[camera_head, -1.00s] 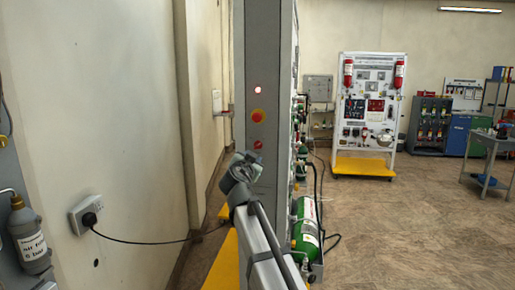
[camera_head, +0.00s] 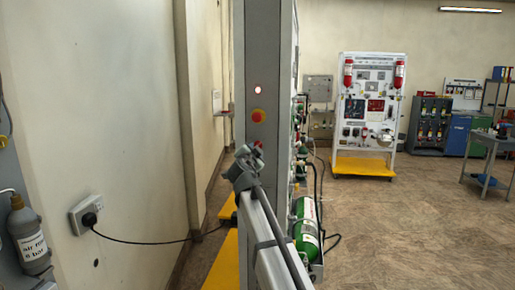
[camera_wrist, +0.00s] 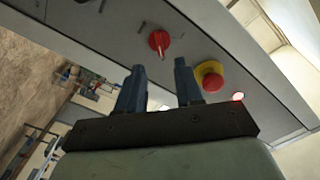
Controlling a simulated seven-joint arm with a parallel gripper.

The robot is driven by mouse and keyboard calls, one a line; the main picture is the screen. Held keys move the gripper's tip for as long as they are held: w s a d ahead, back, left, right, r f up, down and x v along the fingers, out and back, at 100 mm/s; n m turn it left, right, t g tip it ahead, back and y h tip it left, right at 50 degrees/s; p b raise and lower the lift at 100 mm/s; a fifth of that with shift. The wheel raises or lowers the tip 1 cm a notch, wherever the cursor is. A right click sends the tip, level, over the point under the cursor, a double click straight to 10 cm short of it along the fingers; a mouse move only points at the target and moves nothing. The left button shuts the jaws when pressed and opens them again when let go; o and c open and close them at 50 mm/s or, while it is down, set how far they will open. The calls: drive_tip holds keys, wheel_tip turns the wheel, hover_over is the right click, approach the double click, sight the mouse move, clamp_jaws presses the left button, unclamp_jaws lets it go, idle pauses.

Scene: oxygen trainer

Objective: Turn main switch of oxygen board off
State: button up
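The oxygen board's narrow grey side panel (camera_head: 254,60) stands upright in the middle of the head view. It carries a glowing red lamp (camera_head: 258,90), a red emergency button on a yellow base (camera_head: 258,115), and a red rotary switch (camera_head: 259,145) below them. In the wrist view the red rotary switch (camera_wrist: 159,42) lies beyond and between the fingertips, the emergency button (camera_wrist: 211,78) beside the right finger, and the lamp (camera_wrist: 238,97) further right. My gripper (camera_wrist: 160,72) is open and empty, its two fingers apart and short of the switch. In the head view my arm partly hides the lower panel.
A green cylinder (camera_head: 307,230) and hoses are at the board's right side. A socket with a black plug (camera_head: 87,215) is on the left wall, its cable running to the board. A yellow base (camera_head: 226,262) is low behind my arm. Open floor lies right.

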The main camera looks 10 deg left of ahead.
drive_tip(key=w, duration=0.7)
clamp_jaws()
idle(0.3)
